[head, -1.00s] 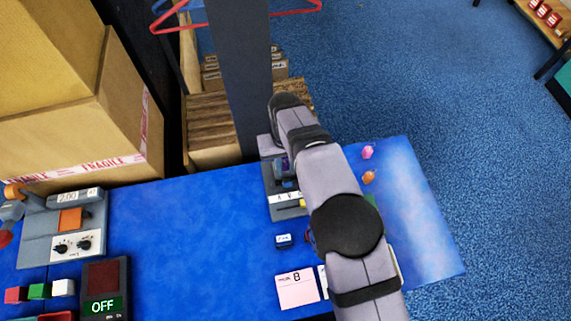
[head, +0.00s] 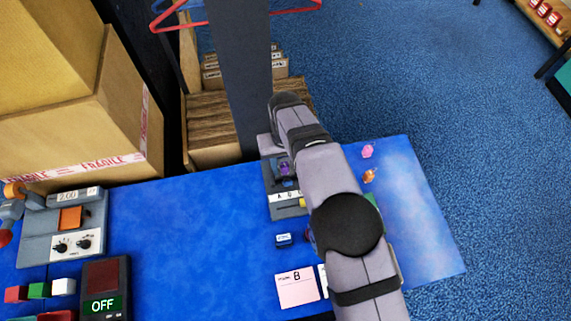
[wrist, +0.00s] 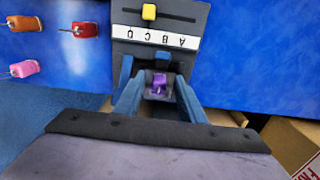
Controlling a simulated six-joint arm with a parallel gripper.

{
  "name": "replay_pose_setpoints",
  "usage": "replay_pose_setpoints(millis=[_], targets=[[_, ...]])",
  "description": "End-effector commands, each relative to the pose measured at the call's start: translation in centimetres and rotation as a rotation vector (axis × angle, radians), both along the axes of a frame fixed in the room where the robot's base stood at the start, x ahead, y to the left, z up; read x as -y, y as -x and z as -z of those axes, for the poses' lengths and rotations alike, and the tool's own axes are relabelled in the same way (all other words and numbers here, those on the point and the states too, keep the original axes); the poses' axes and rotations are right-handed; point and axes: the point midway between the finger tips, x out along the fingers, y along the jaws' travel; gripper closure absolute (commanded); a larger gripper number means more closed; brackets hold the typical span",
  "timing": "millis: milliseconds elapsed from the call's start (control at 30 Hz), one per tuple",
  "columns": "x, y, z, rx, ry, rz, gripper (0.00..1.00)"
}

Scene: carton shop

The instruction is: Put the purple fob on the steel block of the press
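The purple fob (wrist: 159,81) lies on the small grey steel block (wrist: 157,95) of the press in the wrist view. The fob also shows in the head view (head: 284,169), left of my arm. My gripper (wrist: 156,82) has its two blue fingers apart, one on each side of the fob, with gaps between. The press (wrist: 156,35) is dark grey, with a yellow slider knob (wrist: 149,12) and a white lettered strip (wrist: 155,37). My arm covers part of the press in the head view.
Pink (head: 367,151) and orange (head: 370,176) fobs lie on the blue mat right of the press; a red fob (wrist: 85,29) shows in the wrist view. A labelled card (head: 297,288) lies near the front edge. The mat's middle (head: 190,235) is clear.

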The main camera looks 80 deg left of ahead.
Motion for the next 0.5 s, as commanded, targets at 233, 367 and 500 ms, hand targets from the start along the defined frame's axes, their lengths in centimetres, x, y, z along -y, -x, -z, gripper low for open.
replay_pose_setpoints(millis=[233, 367, 500], targets=[[-0.1, 0.0, -3.5, 0.000, -0.005, 0.000, 0.64], [-0.1, 0.0, -5.9, 0.000, -0.004, 0.000, 0.64], [-0.1, 0.0, -8.6, 0.000, -0.004, 0.000, 0.64]])
